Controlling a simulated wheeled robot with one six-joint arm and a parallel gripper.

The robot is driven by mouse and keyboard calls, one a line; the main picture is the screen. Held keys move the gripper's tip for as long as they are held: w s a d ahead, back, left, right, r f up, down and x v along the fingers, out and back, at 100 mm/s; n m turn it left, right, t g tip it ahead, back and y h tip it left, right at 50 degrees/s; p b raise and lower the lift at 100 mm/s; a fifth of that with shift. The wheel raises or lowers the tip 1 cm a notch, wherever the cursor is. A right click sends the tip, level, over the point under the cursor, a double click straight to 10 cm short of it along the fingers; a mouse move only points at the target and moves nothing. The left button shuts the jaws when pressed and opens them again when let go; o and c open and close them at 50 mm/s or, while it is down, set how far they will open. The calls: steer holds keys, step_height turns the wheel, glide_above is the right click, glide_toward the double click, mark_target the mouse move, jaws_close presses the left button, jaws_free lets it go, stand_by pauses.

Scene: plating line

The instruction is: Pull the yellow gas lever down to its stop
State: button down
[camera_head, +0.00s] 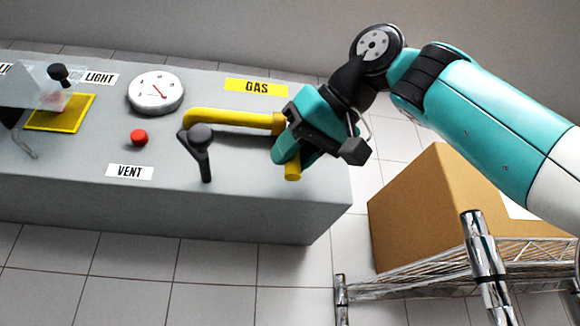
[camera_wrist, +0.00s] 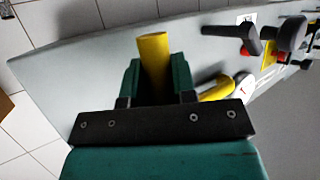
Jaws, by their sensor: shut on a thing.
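The yellow gas lever (camera_head: 293,170) is on the right end of the grey panel, beside the yellow label reading GAS (camera_head: 257,87). A yellow pipe (camera_head: 225,118) runs to it from the left. My gripper (camera_head: 288,158) is shut on the lever and hides its middle; the lever's yellow end shows below the fingers. In the wrist view the yellow lever (camera_wrist: 154,55) stands between the two green fingers (camera_wrist: 156,85), its end sticking out past them.
A black vent lever (camera_head: 202,150) stands left of my gripper, near the VENT label (camera_head: 130,172). A gauge (camera_head: 155,92), a red button (camera_head: 139,138) and a yellow plate (camera_head: 60,113) lie farther left. A cardboard box (camera_head: 425,210) sits on a wire rack (camera_head: 420,272) at right.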

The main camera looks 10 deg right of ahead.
steer(key=shift+f, duration=0.1)
steer(key=c, duration=0.9)
jaws_free()
steer(key=shift+d, duration=0.1)
steer(key=shift+c, duration=0.2)
steer(key=p+v, duration=0.3)
steer(key=v, duration=1.4)
steer(key=shift+s, duration=0.2)
steer(key=shift+s+d, duration=0.1)
